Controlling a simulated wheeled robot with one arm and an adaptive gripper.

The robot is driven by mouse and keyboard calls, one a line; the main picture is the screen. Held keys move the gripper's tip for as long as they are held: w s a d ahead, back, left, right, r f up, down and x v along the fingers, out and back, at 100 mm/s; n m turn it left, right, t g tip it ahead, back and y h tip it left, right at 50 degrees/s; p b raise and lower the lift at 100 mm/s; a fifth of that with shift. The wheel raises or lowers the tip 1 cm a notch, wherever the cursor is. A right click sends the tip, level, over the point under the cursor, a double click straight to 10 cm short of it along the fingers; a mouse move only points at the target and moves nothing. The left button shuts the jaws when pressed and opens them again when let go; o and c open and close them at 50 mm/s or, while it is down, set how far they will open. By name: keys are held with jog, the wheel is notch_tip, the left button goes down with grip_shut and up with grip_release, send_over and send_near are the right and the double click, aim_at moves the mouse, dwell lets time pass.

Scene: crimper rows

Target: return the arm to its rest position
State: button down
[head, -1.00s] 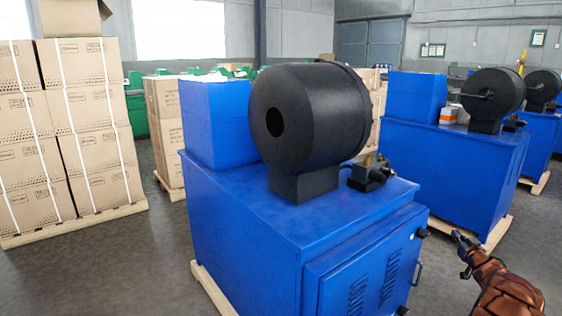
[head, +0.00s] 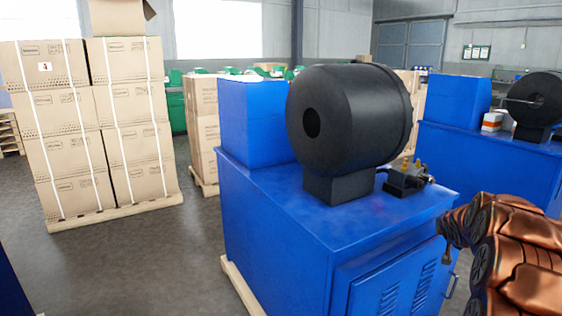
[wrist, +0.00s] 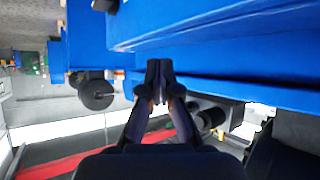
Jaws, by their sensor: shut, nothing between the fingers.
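My gripper (wrist: 158,72) shows in the wrist view with its two dark fingers together, shut and empty. Its tips point at a blue surface (wrist: 215,30) that fills the top of that view; I cannot tell whether they touch it. In the head view my copper-brown arm is folded at the lower right, in front of the right side of the nearest blue machine (head: 290,215). My fingers cannot be made out there.
The nearest machine carries a black drum (head: 350,115). Another blue machine (head: 495,165) stands behind at the right. Stacked cartons (head: 55,130) stand on a pallet at the left. Open grey floor (head: 150,255) lies between the cartons and the nearest machine.

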jog(key=s+a+n+g+y, duration=0.1)
jog(key=s+a+g, duration=0.1)
jog(key=s+a, duration=0.4)
jog(key=s+a+g+y, duration=0.1)
jog(key=s+a, duration=0.2)
jog(key=a, duration=0.5)
jog(key=s+a+n+g+y, duration=0.1)
jog(key=s+a+g, duration=0.2)
jog(key=s+a, duration=0.85)
jog(key=s+a+f+n+g+y, duration=0.1)
jog(key=s+a+n+g, duration=0.35)
jog(key=s, duration=1.25)
jog(key=s+a+m+g+y, duration=0.1)
jog(key=s+a+g+y, duration=0.1)
jog(key=s+a, duration=1)
notch_tip(320, 180, up, 15)
jog(key=s+d+p, duration=0.2)
jog(key=p, duration=1.2)
jog(key=shift+f+t, duration=0.2)
jog(key=shift+t, duration=0.15)
